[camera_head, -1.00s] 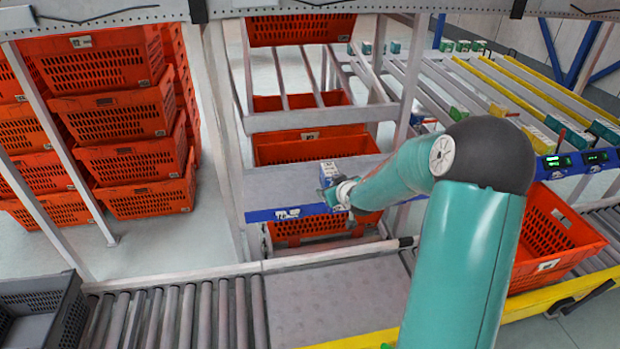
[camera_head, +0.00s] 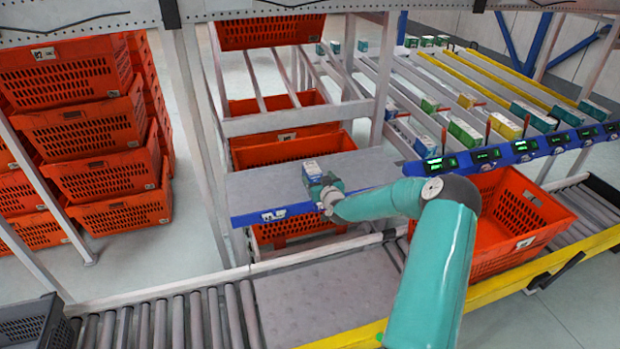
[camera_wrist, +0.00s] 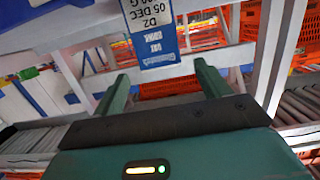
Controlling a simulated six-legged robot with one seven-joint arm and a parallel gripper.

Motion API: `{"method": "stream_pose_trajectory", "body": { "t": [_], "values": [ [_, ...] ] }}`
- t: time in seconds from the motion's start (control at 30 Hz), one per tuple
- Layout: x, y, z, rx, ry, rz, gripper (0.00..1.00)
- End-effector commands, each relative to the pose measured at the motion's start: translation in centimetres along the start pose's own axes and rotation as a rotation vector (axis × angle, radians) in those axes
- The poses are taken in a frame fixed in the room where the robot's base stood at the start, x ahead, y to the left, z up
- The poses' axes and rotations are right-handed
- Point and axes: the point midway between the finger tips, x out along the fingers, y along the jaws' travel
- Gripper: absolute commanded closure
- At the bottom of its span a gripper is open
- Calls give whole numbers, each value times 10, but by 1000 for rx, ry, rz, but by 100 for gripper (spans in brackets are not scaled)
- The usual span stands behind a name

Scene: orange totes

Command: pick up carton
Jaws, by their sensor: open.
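The carton (camera_head: 312,169) is a small white and blue box standing on the grey shelf (camera_head: 255,190) in the head view. In the wrist view, the carton (camera_wrist: 155,35) shows printed text on white above a blue band, and its upper part is cut off by the picture edge. My gripper (camera_head: 323,186) is at the near side of the carton, partly covering its lower part. In the wrist view, my gripper (camera_wrist: 161,70) is open, with one finger on each side of the carton's lower end. I cannot tell whether either finger touches it.
An orange tote (camera_head: 510,225) sits right of my arm on the conveyor. More orange totes (camera_head: 110,135) are stacked at left. A metal post (camera_head: 200,140) rises left of the shelf. Sloping racks with small cartons (camera_head: 465,132) stand at right.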

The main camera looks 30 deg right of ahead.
Motion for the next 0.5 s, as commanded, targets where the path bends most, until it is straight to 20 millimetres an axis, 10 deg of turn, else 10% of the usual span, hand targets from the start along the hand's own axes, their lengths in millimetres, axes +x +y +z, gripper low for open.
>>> {"method": "stream_pose_trajectory", "body": {
  "t": [0.5],
  "values": [
    [58, -4, -5, 2, 0, -5, 25]
  ]
}}
